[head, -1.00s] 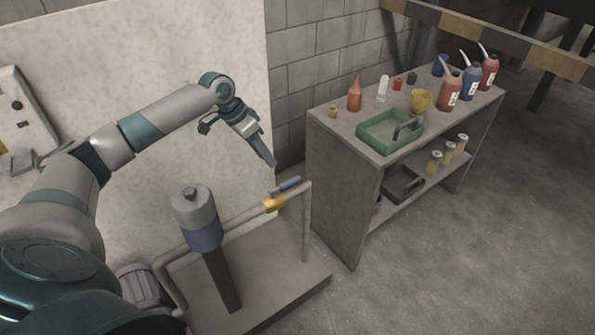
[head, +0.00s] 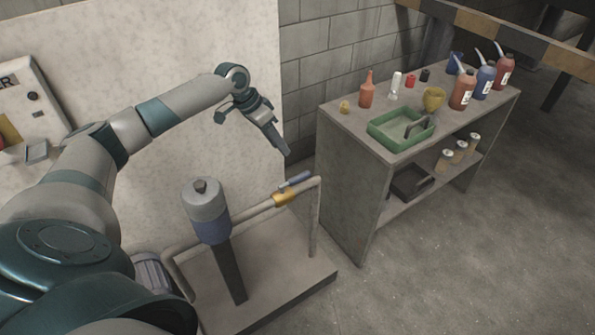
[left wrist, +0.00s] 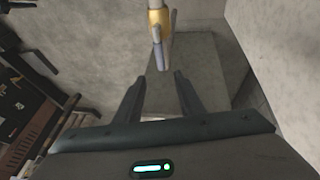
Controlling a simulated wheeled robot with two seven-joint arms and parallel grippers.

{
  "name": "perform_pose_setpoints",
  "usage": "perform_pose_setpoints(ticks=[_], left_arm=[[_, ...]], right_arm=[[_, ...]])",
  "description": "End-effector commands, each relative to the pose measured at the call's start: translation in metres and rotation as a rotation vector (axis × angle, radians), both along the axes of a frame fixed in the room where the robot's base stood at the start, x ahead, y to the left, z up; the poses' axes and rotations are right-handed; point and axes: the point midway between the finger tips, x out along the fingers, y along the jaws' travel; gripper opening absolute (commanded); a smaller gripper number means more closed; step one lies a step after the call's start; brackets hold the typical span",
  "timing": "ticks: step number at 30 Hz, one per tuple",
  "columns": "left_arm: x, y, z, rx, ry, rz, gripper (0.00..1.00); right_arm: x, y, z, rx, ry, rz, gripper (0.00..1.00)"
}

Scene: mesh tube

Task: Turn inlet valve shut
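The inlet valve has a brass-yellow body (head: 286,200) on a grey pipe, with a blue-grey lever handle (head: 297,180) above it, lying roughly along the pipe. The brass body also shows at the top of the left wrist view (left wrist: 156,18). My left gripper (head: 283,151) points down and is above the valve, apart from the handle in the head view. In the left wrist view, the left gripper's two fingers (left wrist: 163,83) are spread with nothing between them. My right gripper is not in view.
A grey-and-blue cylinder on a dark post (head: 207,208) stands left of the valve on a low plinth (head: 262,284). A shelf unit (head: 345,200) stands to the right with a green tray (head: 385,143) and several bottles. A pale wall panel (head: 200,40) is behind my arm.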

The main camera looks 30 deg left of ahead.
Motion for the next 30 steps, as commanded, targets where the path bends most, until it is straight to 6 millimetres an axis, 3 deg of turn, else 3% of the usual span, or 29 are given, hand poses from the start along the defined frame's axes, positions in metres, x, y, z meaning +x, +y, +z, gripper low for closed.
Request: perform_pose_setpoints(ticks=[18, 24, 30], left_arm=[[0.031, -0.035, -0.098, -0.001, 0.002, 0.0, 0.36], [0.037, -0.041, -0.119, -0.001, 0.002, 0.0, 0.36], [0.04, -0.043, -0.126, 0.0, -0.001, 0.001, 0.36]], right_arm=[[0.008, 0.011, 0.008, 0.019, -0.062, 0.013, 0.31], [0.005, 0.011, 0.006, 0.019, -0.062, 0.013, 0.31], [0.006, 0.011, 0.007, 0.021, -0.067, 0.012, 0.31]])
